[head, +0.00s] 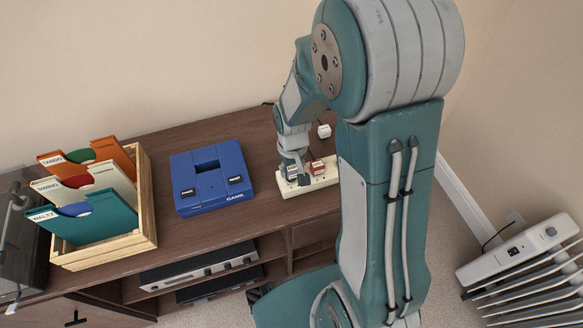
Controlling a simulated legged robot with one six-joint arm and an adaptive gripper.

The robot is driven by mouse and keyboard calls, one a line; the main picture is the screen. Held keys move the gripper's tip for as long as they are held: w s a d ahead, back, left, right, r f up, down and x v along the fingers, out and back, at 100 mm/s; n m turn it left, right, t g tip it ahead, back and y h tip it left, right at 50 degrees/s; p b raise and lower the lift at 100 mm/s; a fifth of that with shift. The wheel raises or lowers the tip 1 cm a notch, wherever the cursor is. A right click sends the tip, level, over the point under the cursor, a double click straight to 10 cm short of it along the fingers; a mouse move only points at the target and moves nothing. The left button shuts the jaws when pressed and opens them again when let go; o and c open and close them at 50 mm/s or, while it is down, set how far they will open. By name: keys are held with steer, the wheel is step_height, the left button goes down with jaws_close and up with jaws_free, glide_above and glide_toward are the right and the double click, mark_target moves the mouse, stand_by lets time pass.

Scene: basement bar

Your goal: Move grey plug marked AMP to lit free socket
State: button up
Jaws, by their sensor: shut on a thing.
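My gripper (291,165) is over the left part of a cream power strip (326,179) on the brown cabinet top. It is shut on a small grey plug (292,173), mostly hidden by the fingers; I cannot read its mark. I cannot tell whether the plug is seated in the strip or just above it. A red plug (318,167) sits on the strip just right of my gripper. The strip's right end is hidden behind my arm. No lit socket can be made out.
A white block-like piece (324,131) lies behind the strip. A blue game console (212,178) stands to the left. A wooden crate (146,200) of record sleeves is further left. A radiator (520,250) stands at the lower right. Cabinet top between console and strip is clear.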

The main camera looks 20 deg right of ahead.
steer(key=shift+a+f, duration=0.1)
steer(key=shift+f, duration=0.5)
stand_by(1.0)
steer(key=o, duration=1.2)
step_height(320, 180, up, 12)
steer(key=shift+f, duration=0.1)
stand_by(0.3)
